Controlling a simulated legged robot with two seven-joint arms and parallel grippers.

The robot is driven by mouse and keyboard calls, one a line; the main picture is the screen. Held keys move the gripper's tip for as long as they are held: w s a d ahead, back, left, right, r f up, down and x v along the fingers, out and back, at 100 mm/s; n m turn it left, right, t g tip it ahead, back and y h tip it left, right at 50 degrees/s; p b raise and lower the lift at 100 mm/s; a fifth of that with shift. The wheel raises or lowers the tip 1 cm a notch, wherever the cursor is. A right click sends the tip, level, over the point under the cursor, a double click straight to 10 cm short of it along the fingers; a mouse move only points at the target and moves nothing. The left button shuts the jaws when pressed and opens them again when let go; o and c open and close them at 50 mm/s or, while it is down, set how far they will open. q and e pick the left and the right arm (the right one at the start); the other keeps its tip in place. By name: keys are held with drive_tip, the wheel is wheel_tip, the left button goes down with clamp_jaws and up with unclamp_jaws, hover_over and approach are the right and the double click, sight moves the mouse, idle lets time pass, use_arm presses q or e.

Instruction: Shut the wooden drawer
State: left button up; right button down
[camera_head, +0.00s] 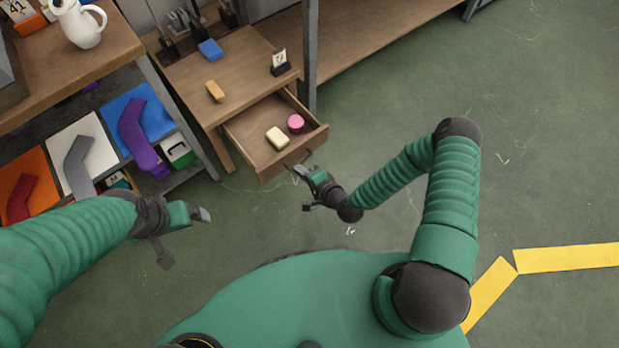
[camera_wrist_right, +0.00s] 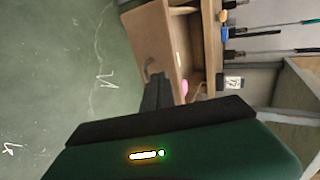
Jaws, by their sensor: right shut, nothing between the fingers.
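The wooden drawer (camera_head: 262,152) stands pulled open from the small wooden table (camera_head: 232,82) in the head view. A cream block (camera_head: 277,138) and a pink round thing (camera_head: 295,123) lie inside it. My right gripper (camera_head: 298,172) is shut and empty, its tips close to the drawer's front by the handle; I cannot tell whether they touch. In the right wrist view the drawer front (camera_wrist_right: 152,38) and its dark handle (camera_wrist_right: 149,68) show just beyond the fingers. My left gripper (camera_head: 205,214) is out over the floor, left of the drawer, and its jaw state is unclear.
A blue block (camera_head: 210,50), an orange block (camera_head: 215,91) and a small card stand (camera_head: 280,63) sit on the tabletop. A shelf with sock-shaped pieces (camera_head: 77,165) stands left. A grey post (camera_head: 310,60) rises right of the drawer. Floor in front is clear.

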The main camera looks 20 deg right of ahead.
sight(285, 157)
drive_tip(key=w, duration=0.1)
drive_tip(key=w+a+b, duration=0.1)
drive_tip(key=w, duration=0.1)
drive_tip(key=w+a+f, duration=0.1)
drive_tip(key=shift+w+f+b, duration=0.1)
drive_tip(key=shift+w+b, duration=0.05)
drive_tip(key=shift+b, duration=0.15)
drive_tip(key=shift+w, duration=0.5)
use_arm(q)
drive_tip(key=x, duration=0.2)
drive_tip(key=shift+s+f, duration=0.2)
drive_tip(key=shift+f, duration=0.15)
drive_tip(key=shift+a, duration=0.2)
use_arm(e)
drive_tip(key=shift+w+a, duration=0.1)
